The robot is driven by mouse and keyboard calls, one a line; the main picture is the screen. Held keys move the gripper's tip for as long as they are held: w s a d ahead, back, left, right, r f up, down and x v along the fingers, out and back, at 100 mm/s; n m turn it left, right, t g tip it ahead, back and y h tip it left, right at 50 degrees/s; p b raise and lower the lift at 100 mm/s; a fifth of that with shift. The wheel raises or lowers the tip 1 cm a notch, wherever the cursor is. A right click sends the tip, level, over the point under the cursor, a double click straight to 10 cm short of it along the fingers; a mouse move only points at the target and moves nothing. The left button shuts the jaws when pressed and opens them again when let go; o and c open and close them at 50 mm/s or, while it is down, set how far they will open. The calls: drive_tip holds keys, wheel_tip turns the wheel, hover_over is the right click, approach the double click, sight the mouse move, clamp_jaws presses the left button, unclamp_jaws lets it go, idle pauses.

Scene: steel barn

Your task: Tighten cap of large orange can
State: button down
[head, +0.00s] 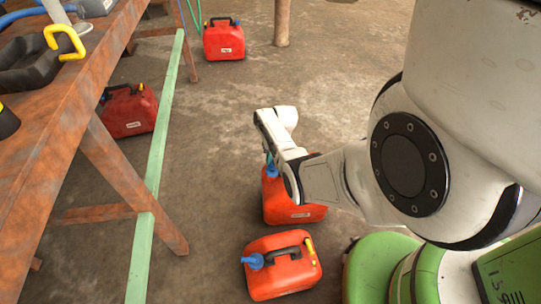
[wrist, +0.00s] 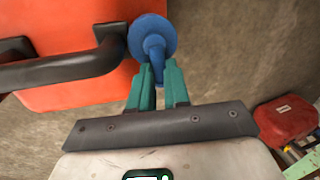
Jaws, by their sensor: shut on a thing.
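The large orange can (head: 300,208) stands on the floor under my arm, partly hidden by it. In the wrist view its orange body (wrist: 80,85) and black handle fill the upper left. Its blue cap (wrist: 152,36) has a round disc and a narrow grip tab. My gripper (wrist: 158,86) has its two teal fingers shut on that tab, one on each side. In the head view the fingers (head: 271,160) are mostly hidden by my wrist, with a bit of blue at the can's top left.
Another orange can (head: 281,274) with a blue cap stands close in front. Red cans stand farther off (head: 224,40) and beside the bench legs (head: 130,112). A rusty workbench (head: 60,130) and green rail (head: 160,150) are at left. Concrete floor between is clear.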

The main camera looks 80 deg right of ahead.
drive_tip(key=shift+s+m+p, duration=0.15)
drive_tip(key=shift+m+p, duration=0.2)
drive_tip(key=shift+m, duration=0.45)
drive_tip(key=c, duration=1.1)
unclamp_jaws()
wheel_tip(320, 180, up, 11)
drive_tip(key=s+p, duration=0.2)
drive_tip(key=p, duration=0.3)
drive_tip(key=shift+d+f, duration=0.2)
drive_tip(key=shift+d, duration=0.05)
drive_tip(key=shift+s, duration=0.1)
